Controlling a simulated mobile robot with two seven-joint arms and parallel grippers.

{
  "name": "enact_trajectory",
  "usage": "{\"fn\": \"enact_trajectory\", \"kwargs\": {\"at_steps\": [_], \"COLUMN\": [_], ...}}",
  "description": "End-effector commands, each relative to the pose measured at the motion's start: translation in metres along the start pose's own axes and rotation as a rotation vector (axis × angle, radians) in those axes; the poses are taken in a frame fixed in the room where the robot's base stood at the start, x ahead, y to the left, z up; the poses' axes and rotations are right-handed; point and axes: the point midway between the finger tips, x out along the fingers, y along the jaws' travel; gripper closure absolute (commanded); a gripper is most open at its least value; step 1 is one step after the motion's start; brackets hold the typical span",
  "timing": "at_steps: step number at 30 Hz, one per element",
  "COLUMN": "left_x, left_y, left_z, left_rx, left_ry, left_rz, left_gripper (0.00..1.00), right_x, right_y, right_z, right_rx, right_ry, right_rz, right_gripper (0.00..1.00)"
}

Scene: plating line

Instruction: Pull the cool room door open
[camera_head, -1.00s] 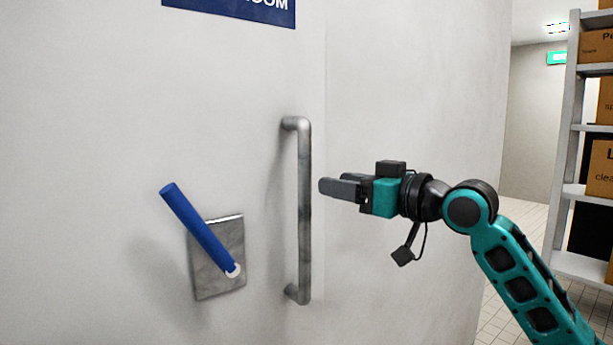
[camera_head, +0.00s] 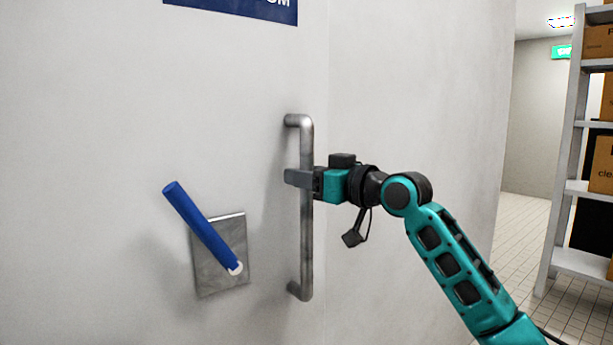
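The white cool room door (camera_head: 110,90) fills the left of the view and looks shut. A vertical grey metal pull handle (camera_head: 306,245) stands near its right edge. A blue lever (camera_head: 202,225) slants up to the left from a metal plate (camera_head: 222,279) left of the handle. My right gripper (camera_head: 299,178) is at the upper half of the pull handle, with a finger reaching across the bar to its left side. Only one finger shows clearly, so whether it grips the bar is hidden. My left gripper is not in view.
A blue sign (camera_head: 240,8) is cut off at the top. Plain white wall (camera_head: 420,90) lies right of the handle. A grey shelf rack (camera_head: 562,180) with cardboard boxes (camera_head: 602,165) stands at the far right. The tiled floor (camera_head: 520,225) beside it is clear.

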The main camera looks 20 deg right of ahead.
Motion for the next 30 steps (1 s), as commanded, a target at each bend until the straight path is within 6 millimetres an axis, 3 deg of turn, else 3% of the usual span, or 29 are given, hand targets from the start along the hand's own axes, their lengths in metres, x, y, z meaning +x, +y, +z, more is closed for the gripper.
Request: {"fn": "enact_trajectory", "kwargs": {"at_steps": [2, 12, 30], "left_x": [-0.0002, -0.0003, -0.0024], "left_y": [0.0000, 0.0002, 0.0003], "left_z": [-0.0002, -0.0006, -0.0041], "left_rx": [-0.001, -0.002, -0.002], "left_ry": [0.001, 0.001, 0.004], "left_rz": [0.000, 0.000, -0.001], "left_gripper": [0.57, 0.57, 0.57], "right_x": [-0.0002, -0.0003, 0.0049], "right_y": [0.0001, 0.0000, 0.0037], "right_z": [0.0001, 0.0003, -0.0006], "right_rx": [0.000, 0.001, 0.002], "right_ry": [0.000, -0.001, -0.001], "right_rz": [0.000, 0.000, 0.001], "right_gripper": [0.67, 1.00, 1.00]}}
